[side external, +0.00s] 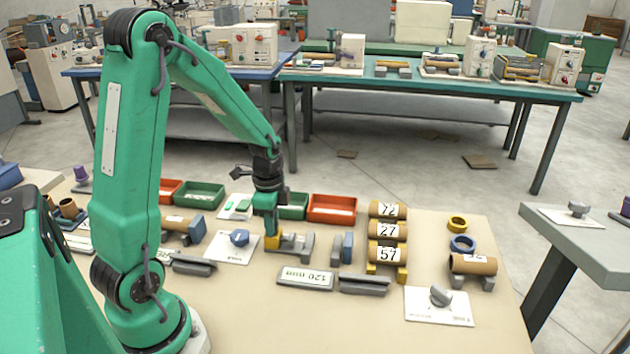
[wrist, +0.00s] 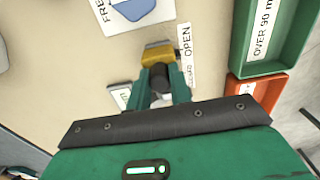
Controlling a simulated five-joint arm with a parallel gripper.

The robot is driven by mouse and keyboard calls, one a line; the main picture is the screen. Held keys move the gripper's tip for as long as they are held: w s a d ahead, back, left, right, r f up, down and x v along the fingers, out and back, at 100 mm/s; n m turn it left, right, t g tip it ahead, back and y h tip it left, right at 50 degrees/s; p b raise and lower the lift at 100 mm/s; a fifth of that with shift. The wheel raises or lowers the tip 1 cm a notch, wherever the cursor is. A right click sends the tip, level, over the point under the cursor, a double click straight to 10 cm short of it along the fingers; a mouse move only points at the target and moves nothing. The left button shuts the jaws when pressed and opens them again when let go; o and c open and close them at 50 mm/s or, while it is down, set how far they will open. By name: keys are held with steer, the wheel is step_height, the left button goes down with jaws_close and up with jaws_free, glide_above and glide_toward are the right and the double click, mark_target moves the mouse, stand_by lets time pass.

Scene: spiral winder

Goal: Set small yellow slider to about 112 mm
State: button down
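The small yellow slider (side external: 272,243) sits at the left end of a grey rail fixture (side external: 298,246) on the beige table. In the wrist view, the yellow slider (wrist: 157,52) lies just beyond my fingertips, with a dark knob (wrist: 160,74) at its near side. My gripper (side external: 269,225) points down over the slider. In the wrist view, the two green fingers of my gripper (wrist: 162,80) flank the dark knob, with no clear gap at the tips. The fingers hide part of the slider and rail.
A card reading 120 mm (side external: 305,278) lies in front of the rail. A blue knob on a white plate (side external: 231,247) stands to its left. Green (side external: 199,195) and orange (side external: 331,208) bins stand behind. Numbered rolls (side external: 388,229) stack to the right.

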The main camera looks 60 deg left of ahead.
steer(key=shift+w+d, duration=0.25)
steer(key=shift+w, duration=0.05)
steer(key=c, duration=1.3)
jaws_free()
steer(key=shift+o, duration=0.2)
steer(key=shift+r, duration=0.15)
steer(key=shift+r, duration=3.8)
steer(key=shift+d, duration=0.1)
